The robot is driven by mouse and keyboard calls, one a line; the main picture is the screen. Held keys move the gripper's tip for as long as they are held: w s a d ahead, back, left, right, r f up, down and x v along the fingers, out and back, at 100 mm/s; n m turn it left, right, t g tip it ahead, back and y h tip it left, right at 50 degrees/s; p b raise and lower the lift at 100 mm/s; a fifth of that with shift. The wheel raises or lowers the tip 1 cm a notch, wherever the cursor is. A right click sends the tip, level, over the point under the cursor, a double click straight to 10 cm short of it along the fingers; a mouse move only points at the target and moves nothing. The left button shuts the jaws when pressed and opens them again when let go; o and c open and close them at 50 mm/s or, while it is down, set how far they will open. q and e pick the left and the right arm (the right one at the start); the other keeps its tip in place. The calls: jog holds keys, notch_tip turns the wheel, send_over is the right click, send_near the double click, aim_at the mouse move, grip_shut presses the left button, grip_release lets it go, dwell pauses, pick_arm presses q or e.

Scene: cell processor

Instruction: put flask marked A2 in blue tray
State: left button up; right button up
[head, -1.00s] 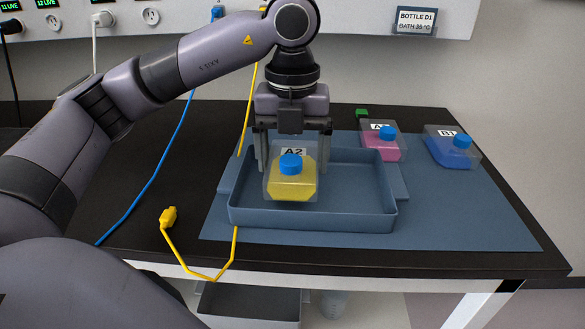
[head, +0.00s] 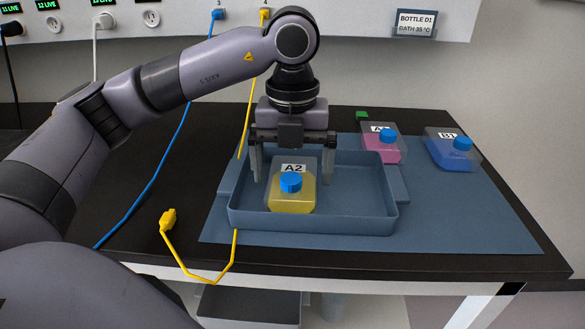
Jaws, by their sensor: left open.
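The flask marked A2 (head: 291,200) has yellow liquid and a blue cap. It stands inside the blue tray (head: 345,222), left of the tray's middle. My left gripper (head: 292,170) is above and just behind the flask, fingers pointing down. It is open, with one finger to each side and a gap showing between the fingers and the flask. My right gripper is not in view.
A pink flask (head: 378,147), its label partly hidden by its cap, and a blue flask marked B1 (head: 452,150) stand right of the tray on the blue mat (head: 460,210). A yellow cable plug (head: 168,218) and blue cable lie at left.

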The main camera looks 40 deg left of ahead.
pick_arm(q)
notch_tip(320, 180, up, 11)
jog(key=p, duration=0.2)
jog(key=shift+r+p, duration=0.15)
jog(key=shift+p, duration=0.15)
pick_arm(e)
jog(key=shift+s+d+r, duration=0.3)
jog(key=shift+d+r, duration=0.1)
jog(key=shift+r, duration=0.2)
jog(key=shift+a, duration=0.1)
